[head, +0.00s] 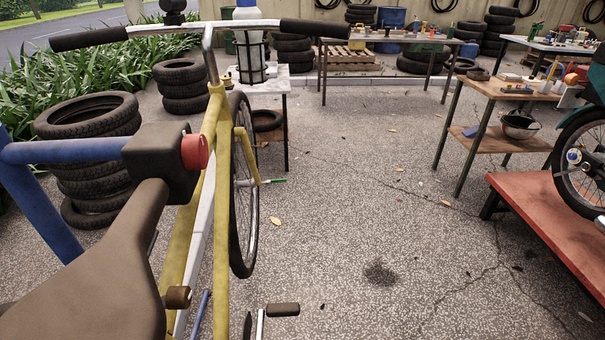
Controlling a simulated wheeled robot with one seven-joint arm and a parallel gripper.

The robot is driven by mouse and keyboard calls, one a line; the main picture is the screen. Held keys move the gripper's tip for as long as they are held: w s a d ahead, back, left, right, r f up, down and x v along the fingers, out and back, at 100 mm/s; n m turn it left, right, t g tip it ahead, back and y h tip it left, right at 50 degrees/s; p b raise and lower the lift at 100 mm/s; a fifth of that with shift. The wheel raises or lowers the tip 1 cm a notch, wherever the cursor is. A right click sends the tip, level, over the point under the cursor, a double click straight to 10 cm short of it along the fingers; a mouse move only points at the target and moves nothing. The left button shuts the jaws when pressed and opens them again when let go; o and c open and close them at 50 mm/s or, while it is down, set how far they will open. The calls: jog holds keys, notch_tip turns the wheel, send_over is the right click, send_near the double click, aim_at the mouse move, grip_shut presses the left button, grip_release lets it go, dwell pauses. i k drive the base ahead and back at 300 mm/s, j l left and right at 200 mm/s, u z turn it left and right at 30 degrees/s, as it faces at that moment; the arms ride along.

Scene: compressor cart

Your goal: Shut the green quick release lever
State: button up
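The green quick release lever (274,181) is small in the head view. It sticks out to the right, roughly level, from the lower end of the yellow fork (245,150) at the front wheel (243,220). The wheel belongs to a yellow bicycle (217,125) seen from behind its saddle (110,265). The lever's outer end is green, and a pale part joins it to the hub. My gripper is not in view.
A blue stand (60,150) with a dark clamp (165,160) and red knob is beside the bicycle at left. Handlebars (200,30) span above. Stacked tyres (85,115) stand left. Concrete floor right of the wheel is open, up to a red platform (550,225).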

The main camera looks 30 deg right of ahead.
aim_at(268, 183)
jog(key=i+l+z, duration=0.1)
jog(key=z, duration=0.3)
jog(key=i+l+z, duration=0.1)
jog(key=z, duration=0.35)
jog(key=i+z, duration=0.15)
jog(key=z, duration=0.25)
jog(key=i, duration=2.8)
jog(key=i+l, duration=0.15)
jog(key=i, duration=2.7)
jog(key=i+u, duration=0.1)
jog(key=u, duration=0.75)
jog(key=i+u, duration=0.15)
jog(key=u, duration=0.3)
jog(key=i+l+u, duration=0.1)
jog(key=u, duration=3.4)
jog(key=i+l+z, duration=0.1)
jog(key=i+l, duration=0.1)
jog(key=l, duration=0.05)
